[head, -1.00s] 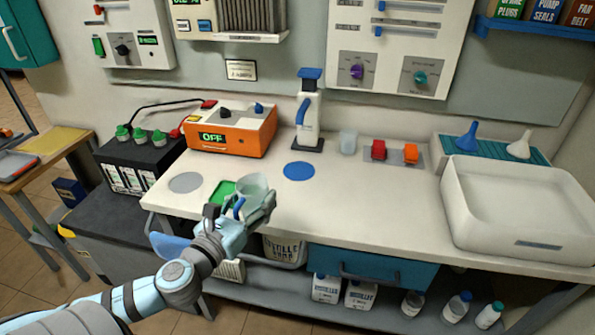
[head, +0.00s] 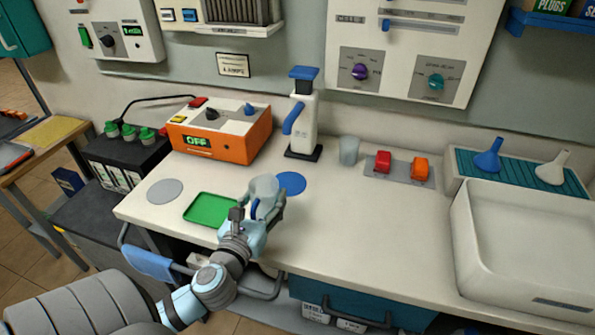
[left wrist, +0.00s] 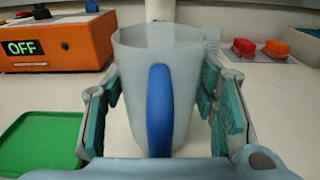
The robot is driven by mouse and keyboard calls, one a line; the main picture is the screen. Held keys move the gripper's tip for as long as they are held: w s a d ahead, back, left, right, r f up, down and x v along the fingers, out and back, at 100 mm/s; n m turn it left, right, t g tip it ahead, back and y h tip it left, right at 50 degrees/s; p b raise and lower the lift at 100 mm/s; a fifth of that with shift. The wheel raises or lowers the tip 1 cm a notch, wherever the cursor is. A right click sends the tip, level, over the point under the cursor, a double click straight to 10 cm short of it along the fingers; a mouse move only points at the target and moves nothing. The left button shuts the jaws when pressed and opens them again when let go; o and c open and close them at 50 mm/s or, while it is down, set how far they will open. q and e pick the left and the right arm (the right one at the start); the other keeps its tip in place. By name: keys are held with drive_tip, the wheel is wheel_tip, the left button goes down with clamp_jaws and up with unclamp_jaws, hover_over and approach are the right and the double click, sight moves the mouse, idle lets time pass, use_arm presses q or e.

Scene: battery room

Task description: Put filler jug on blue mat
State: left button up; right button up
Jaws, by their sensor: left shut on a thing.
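The filler jug (head: 264,190) is a pale translucent cup with a blue handle. My left gripper (head: 262,208) is shut on it, one finger on each side, and holds it upright above the front of the bench. In the left wrist view the jug (left wrist: 185,75) fills the middle, its blue handle facing the camera, between the green-padded fingers (left wrist: 160,110). The blue mat (head: 293,183) is a flat round disc on the bench, just behind and right of the jug, which overlaps its left edge in the head view. In the wrist view the mat is not visible. My right gripper is out of view.
A green tray (head: 208,209) and a grey disc (head: 164,191) lie to the left. Behind stand an orange box (head: 222,140), a white-and-blue dispenser (head: 302,125) and a translucent cup (head: 349,151). A white basin (head: 520,265) is at right. The bench middle is clear.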

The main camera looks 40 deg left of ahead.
use_arm(q)
drive_tip(key=b+x, duration=0.1)
drive_tip(key=x, duration=0.4)
drive_tip(key=f+b+x, duration=0.1)
drive_tip(key=x, duration=0.4)
drive_tip(key=f+b+x, duration=0.1)
drive_tip(key=x, duration=0.5)
drive_tip(key=shift+f+b, duration=0.2)
drive_tip(key=shift+b, duration=0.1)
drive_tip(key=shift+r, duration=0.15)
drive_tip(key=shift+w, duration=0.1)
drive_tip(key=o, duration=1.4)
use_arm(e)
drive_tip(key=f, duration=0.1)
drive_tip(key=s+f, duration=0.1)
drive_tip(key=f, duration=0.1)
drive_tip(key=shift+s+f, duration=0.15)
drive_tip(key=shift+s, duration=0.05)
